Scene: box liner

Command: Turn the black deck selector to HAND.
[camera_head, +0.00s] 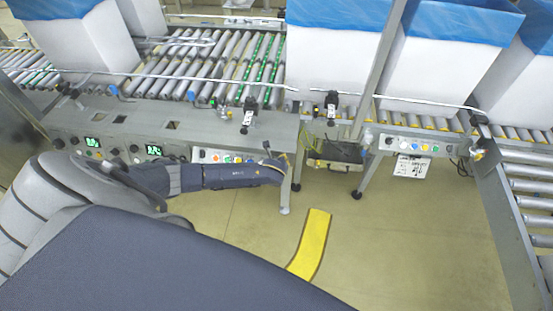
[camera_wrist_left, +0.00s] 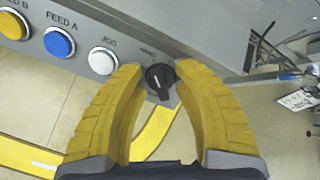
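The black deck selector (camera_wrist_left: 160,78) shows in the left wrist view as a round knob with a raised grip bar, at the right end of a grey button panel (camera_wrist_left: 75,22). Its bar stands roughly upright in the picture; the small lettering above it is too blurred to read surely. My left gripper (camera_wrist_left: 160,68) has its two yellow fingers apart, one on each side of the selector, with small gaps visible. In the head view my left gripper (camera_head: 272,172) is in front of the panel (camera_head: 220,157), and the selector cannot be made out there. My right gripper is not in view.
White JOG (camera_wrist_left: 102,60), blue FEED A (camera_wrist_left: 59,42) and yellow FEED B (camera_wrist_left: 12,25) buttons line the panel left of the selector. Roller conveyors (camera_head: 235,60) and white boxes with blue liners (camera_head: 435,60) stand behind. A yellow floor strip (camera_head: 311,243) lies on open floor.

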